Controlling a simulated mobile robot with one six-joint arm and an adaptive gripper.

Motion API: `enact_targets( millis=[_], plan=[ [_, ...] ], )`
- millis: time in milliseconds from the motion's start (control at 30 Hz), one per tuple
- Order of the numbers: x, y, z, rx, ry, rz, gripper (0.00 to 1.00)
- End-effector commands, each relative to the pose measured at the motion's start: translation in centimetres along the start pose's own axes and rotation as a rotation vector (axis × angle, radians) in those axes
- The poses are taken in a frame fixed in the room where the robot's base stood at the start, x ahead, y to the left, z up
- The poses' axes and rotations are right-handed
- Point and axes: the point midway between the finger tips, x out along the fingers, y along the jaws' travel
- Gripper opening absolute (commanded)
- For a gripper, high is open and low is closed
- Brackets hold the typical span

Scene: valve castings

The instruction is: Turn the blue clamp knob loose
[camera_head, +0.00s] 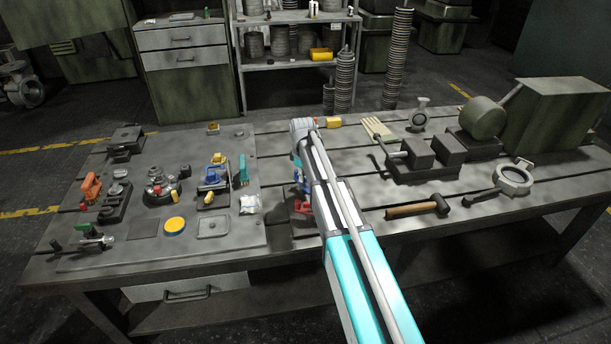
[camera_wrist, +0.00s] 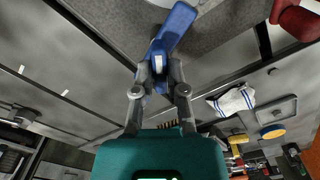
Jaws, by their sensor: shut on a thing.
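The blue clamp knob (camera_wrist: 176,28) shows at the top of the wrist view as a long blue handle. My gripper (camera_wrist: 158,68) is shut on its near end, with one grey fingertip on each side. In the head view a small patch of blue (camera_head: 297,174) shows beside my arm, which hides most of the knob and my fingers.
A red part (camera_wrist: 297,20) stands near the knob, also visible beside my arm in the head view (camera_head: 302,207). A white cloth (camera_head: 250,204), a shallow tray (camera_head: 213,235) and a yellow disc (camera_head: 175,225) lie to the left. A hammer (camera_head: 415,208) lies to the right.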

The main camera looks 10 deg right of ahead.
Motion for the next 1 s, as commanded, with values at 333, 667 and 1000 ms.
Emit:
enact_targets(
  millis=[333, 667, 1000],
  plan=[
    [0.03, -0.09, 0.25, -0.287, -0.005, -0.003, 0.00],
    [0.03, -0.08, 0.27, -0.418, -0.005, -0.003, 0.00],
    [0.03, -0.06, 0.28, -0.434, -0.006, -0.002, 0.00]
  ],
)
